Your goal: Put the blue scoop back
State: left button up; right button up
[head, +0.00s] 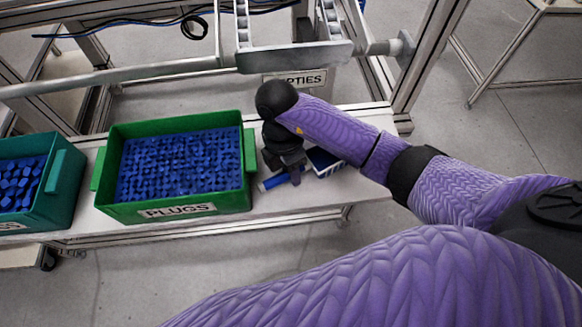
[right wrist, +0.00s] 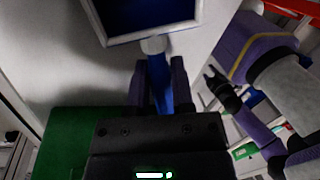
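The blue scoop lies at the right end of the white bench, right of the green plugs bin. Its pan (head: 325,160) has a white rim and its blue handle (head: 271,183) points left. My right gripper (head: 290,174) is over the handle. In the right wrist view the fingers (right wrist: 159,85) flank the handle (right wrist: 157,72) closely on both sides, with no clear gap, and the pan (right wrist: 150,18) is beyond them. I cannot tell whether the scoop touches the bench. My left gripper seems to be the small dark claw in the right wrist view (right wrist: 217,84); its opening is unclear.
The green bin (head: 174,210) labelled PLUGS, full of blue plugs, stands just left of the gripper. A teal bin (head: 62,180) with blue parts is at far left. A metal frame with a chute (head: 295,57) and an EMPTIES sign rises behind. The bench's front edge (head: 300,212) is close.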

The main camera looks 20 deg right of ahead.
jog(key=o, duration=0.4)
jog(key=shift+c, duration=0.2)
jog(key=shift+r, duration=0.1)
jog(key=p+v, duration=0.4)
jog(key=v, duration=0.8)
